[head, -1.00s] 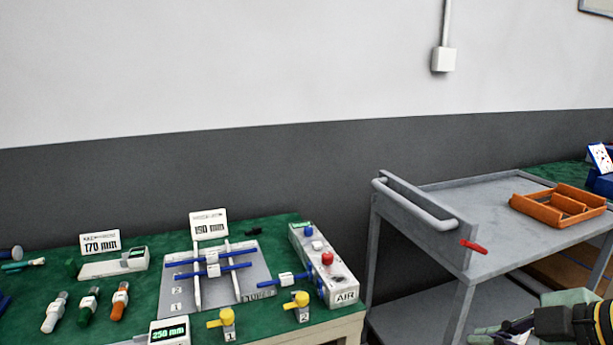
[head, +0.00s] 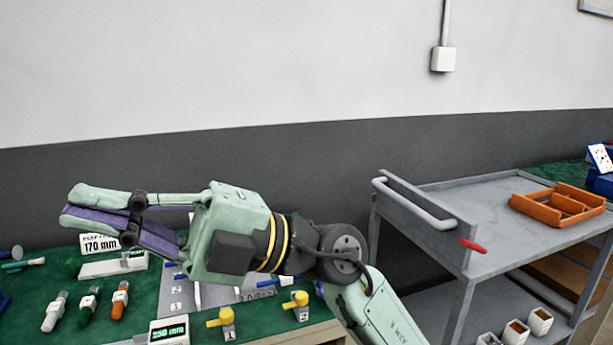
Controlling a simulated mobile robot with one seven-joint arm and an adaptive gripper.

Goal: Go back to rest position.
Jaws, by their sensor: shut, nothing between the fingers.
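My gripper (head: 75,210) is shut and empty. It is raised above the green bench (head: 55,280) in the head view, with its fingers pointing left. My arm reaches up from the lower right to it. The gripper and wrist hide most of the grey plate with the blue and white rods, and the AIR box behind them. The fingers partly cover the 170 mm sign (head: 100,243).
Several pumps, such as an orange one (head: 119,299), stand at the bench's left. A 250 mm display (head: 169,331) and yellow-topped valves (head: 223,319) are near the front edge. A grey cart (head: 480,205) with an orange tray (head: 556,205) stands right.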

